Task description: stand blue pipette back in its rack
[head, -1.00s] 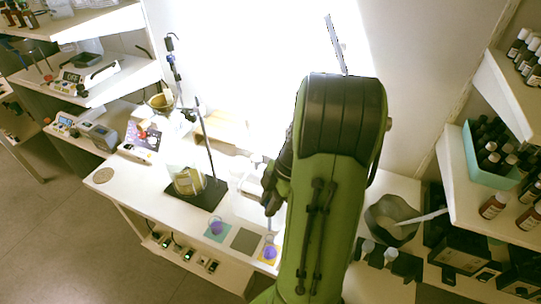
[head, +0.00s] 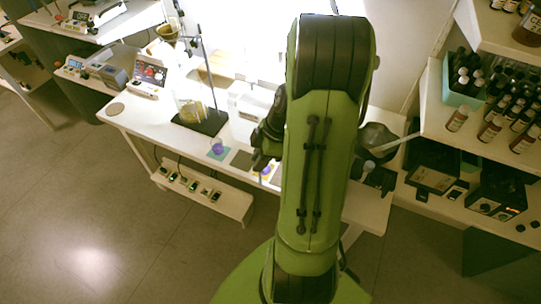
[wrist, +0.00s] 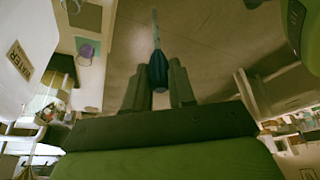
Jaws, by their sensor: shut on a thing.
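The blue pipette (wrist: 158,70) is between the two dark fingers of my gripper (wrist: 158,88) in the wrist view. Its pale, thin tip points up in that picture, away from the palm. My gripper is shut on its blue body and holds it clear of other things. In the head view my dark gripper (head: 264,143) shows at the left edge of my green arm, over the white table (head: 135,124). The pipette cannot be made out there. I cannot pick out its rack with certainty in either view.
A purple beaker (head: 217,146) stands on a teal mat left of my gripper. A flask on a black stand base (head: 212,123) is behind it. A grey bowl (head: 374,138) stands right of my arm. Bottle shelves line the right. A white container (wrist: 25,55) is close in the wrist view.

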